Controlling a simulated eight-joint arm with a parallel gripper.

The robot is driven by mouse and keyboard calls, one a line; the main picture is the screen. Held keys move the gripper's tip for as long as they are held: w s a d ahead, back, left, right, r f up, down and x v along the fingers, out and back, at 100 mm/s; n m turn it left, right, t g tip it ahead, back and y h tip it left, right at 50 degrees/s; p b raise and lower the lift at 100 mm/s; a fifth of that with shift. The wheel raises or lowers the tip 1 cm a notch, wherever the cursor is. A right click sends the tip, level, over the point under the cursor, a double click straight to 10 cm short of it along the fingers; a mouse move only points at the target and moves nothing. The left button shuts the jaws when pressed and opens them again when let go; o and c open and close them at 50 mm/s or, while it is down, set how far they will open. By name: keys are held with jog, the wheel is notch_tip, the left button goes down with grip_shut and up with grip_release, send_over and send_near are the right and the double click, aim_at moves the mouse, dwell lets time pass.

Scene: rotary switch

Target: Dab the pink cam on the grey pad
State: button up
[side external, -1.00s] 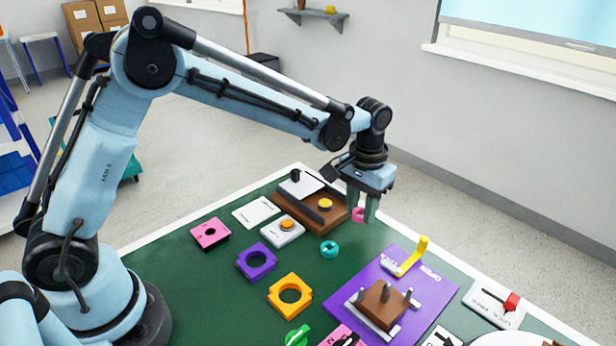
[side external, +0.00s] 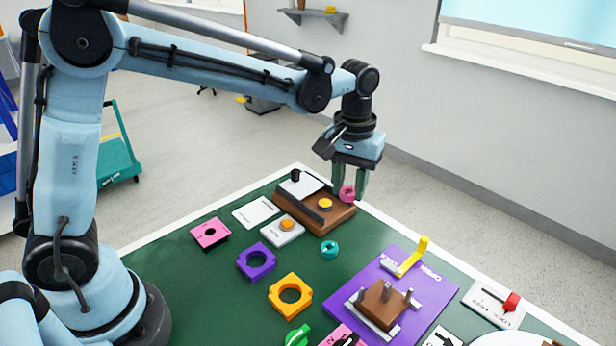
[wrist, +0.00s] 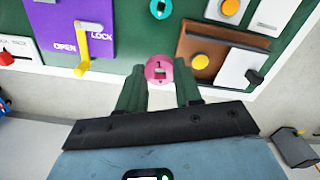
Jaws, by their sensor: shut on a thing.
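The pink cam (side external: 347,193) is a small round piece with a dark mark, held between the fingertips of my gripper (side external: 348,186). In the wrist view the pink cam (wrist: 158,70) sits between the two green fingers of my gripper (wrist: 158,78), its face showing a slot and a mark. It appears raised above the far edge of the board, by the right end of the brown block. A flat pale square (side external: 257,212) lies left of that block; it may be the grey pad, but its colour looks near white. It also shows in the wrist view (wrist: 272,15).
The brown block (side external: 336,217) carries a yellow button, a dark bar and a pale plate with a black knob (side external: 296,176). A white button box (side external: 284,231), teal ring (side external: 329,250) and purple panel with yellow lever (side external: 421,246) stand nearby.

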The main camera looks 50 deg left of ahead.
jog(key=n, duration=0.2)
send_near(325, 203)
jog(key=shift+n, duration=0.3)
jog(key=shift+f, duration=2.75)
jog(key=shift+f, duration=0.65)
jog(key=shift+r, duration=0.1)
notch_tip(325, 203, up, 7)
dwell(0.5)
